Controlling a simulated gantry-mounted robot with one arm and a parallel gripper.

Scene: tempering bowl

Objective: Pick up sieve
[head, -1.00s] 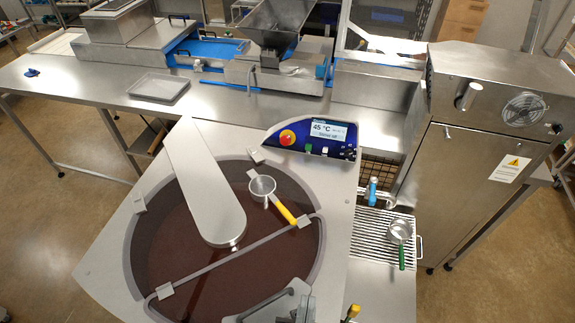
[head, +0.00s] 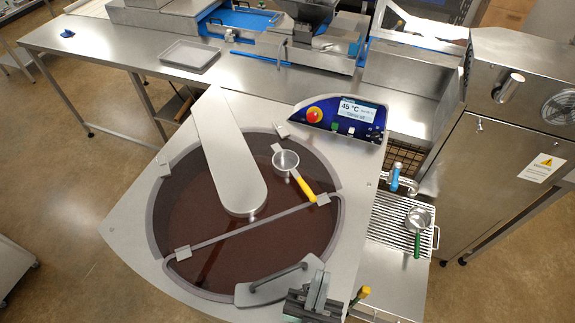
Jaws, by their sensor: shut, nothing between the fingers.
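A sieve with a round metal cup (head: 286,160) and a yellow handle lies over the right part of the chocolate-filled tempering bowl (head: 165,262), its handle pointing down and right to the rim. A second round metal utensil with a green handle (head: 419,218) lies on the slatted grate to the right. I cannot tell whether it is also a sieve. My gripper (head: 317,288) is at the bottom centre, by the bowl's front right edge. It is shut and empty, apart from both utensils. Its lower part is cut off by the picture edge.
A metal arm cover (head: 225,155) spans the bowl, and a divider bar (head: 270,222) crosses it. A grey plate with a handle (head: 270,285) lies at the bowl's front. A yellow-ended tool (head: 361,294) is right of my gripper. A blue-handled tap (head: 395,175) stands by the grate (head: 385,215).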

